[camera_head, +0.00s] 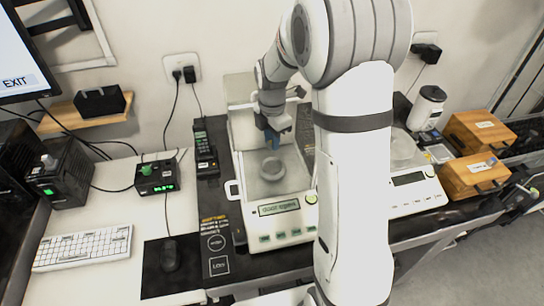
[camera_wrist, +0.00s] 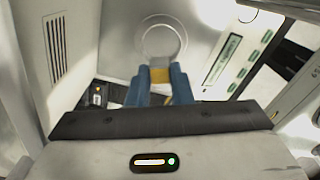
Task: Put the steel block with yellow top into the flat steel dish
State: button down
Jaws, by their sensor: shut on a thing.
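My gripper (camera_head: 272,140) is above the weighing pan of the left balance, with its blue fingers pointing down. In the wrist view my gripper (camera_wrist: 160,80) is shut on the steel block with yellow top (camera_wrist: 159,75); the yellow part shows between the fingertips. In the head view the fingers hide the block. The flat steel dish (camera_head: 271,171) is a round shape in the balance chamber, below my gripper. In the wrist view the dish (camera_wrist: 178,33) shows as a ring just beyond the block, partly covered by it. The height gap between block and dish is hard to tell.
The left balance (camera_head: 283,232) has chamber walls and a frame close around my gripper. A second balance (camera_head: 415,195) stands to the right, partly behind my arm. Two wooden boxes (camera_head: 478,132) and a white jar (camera_head: 428,106) are further right. A keyboard (camera_head: 83,248) lies left.

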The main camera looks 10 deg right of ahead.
jog(key=shift+s+a+f+p, duration=0.1)
jog(key=shift+f+p, duration=0.1)
jog(key=shift+f, duration=1.8)
jog(key=shift+s+f+p, duration=0.1)
jog(key=shift+f+p, duration=0.05)
jog(key=shift+f, duration=1.8)
jog(key=shift+w+f, duration=0.1)
jog(key=shift+f, duration=0.15)
jog(key=c, duration=1.6)
grip_release()
jog(key=shift+r, duration=0.1)
notch_tip(320, 180, up, 12)
jog(key=shift+r+b, duration=0.15)
jog(key=shift+b, duration=0.5)
